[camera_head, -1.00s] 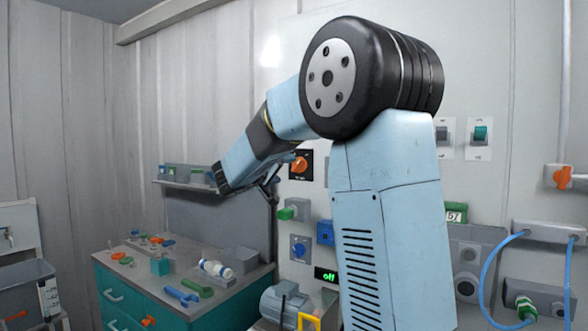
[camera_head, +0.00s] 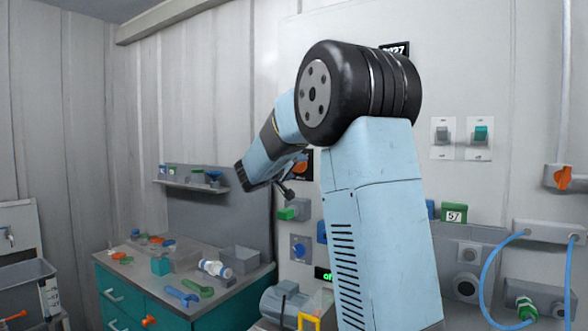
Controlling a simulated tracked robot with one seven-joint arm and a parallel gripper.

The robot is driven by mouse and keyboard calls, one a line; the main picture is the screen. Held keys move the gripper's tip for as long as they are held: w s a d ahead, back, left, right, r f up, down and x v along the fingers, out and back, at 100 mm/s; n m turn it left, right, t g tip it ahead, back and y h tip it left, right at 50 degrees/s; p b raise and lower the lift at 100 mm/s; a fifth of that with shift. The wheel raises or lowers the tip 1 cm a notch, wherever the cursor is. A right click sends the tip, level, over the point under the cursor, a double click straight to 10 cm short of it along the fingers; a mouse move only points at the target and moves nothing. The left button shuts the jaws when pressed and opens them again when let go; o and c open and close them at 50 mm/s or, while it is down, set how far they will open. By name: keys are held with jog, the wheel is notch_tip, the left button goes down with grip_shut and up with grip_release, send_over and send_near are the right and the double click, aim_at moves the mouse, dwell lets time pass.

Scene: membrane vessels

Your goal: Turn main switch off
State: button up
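An orange rotary knob (camera_head: 300,167) on a black plate, which looks like the main switch, is on the wall panel just right of my forearm. My arm partly covers it, so its exact angle is hard to read. My gripper (camera_head: 287,191) is at the lower end of the forearm, dark and small, just below and left of the knob in the picture. I cannot tell whether it touches the panel or whether its fingers are open.
A green socket (camera_head: 287,214) and a blue socket box (camera_head: 300,248) sit below the knob. A small shelf (camera_head: 193,184) and a cluttered workbench (camera_head: 240,284) stand to the left. Two rocker switches (camera_head: 462,137) are on the right. A lit green display (camera_head: 322,274) is partly hidden.

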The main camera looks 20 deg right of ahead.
jog(key=c, duration=0.8)
jog(key=shift+c, duration=0.2)
jog(key=shift+n, duration=0.3)
jog(key=n, duration=0.2)
jog(key=shift+f+n, duration=0.1)
jog(key=shift+n, duration=0.3)
jog(key=n, duration=0.4)
jog(key=shift+n, duration=0.3)
jog(key=n, duration=0.4)
jog(key=shift+n, duration=1.9)
